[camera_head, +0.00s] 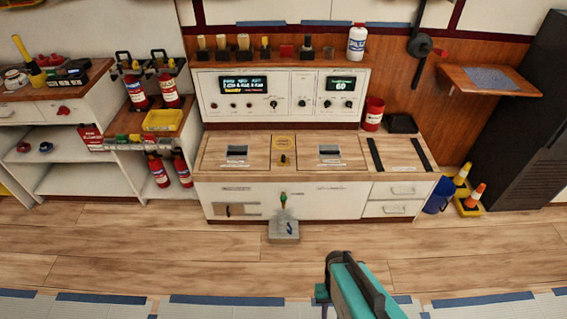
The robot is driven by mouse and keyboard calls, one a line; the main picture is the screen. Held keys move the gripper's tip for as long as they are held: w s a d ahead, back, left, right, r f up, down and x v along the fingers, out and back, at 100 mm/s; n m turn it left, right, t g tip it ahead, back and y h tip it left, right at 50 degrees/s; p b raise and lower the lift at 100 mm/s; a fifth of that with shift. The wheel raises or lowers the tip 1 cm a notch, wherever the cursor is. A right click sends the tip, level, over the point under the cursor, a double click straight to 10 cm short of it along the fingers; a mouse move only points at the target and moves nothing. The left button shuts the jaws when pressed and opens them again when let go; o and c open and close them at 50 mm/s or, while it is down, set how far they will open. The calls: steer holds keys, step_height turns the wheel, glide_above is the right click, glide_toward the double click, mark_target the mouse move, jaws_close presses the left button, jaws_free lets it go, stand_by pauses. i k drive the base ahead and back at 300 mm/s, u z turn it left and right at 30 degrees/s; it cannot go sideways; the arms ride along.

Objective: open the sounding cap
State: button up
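I cannot tell for certain which thing is the sounding cap. A small dark fitting on a yellow plate (284,152) sits in the middle of the wooden counter top, between two flush panels. A grey block (284,228) with a green and orange upright piece stands on the floor against the cabinet front. My gripper (340,262), teal and black, reaches in from the bottom edge, right of centre. It is apart from the cabinet and both candidates. Its fingertips cannot be made out, so its opening is unclear.
A white control panel (282,95) with displays and knobs stands behind the counter (210,176). Fire extinguishers (135,90) stand on shelves at left. A blue bucket (438,196) and cones (470,197) are at right, under a wall shelf (490,80). The wooden floor (130,250) in front is mostly clear.

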mark_target(282, 161)
steer(key=k, duration=1.35)
steer(key=u, duration=0.15)
steer(key=i, duration=0.45)
steer(key=u, duration=0.7)
steer(key=i, duration=1.2)
steer(key=u, duration=0.45)
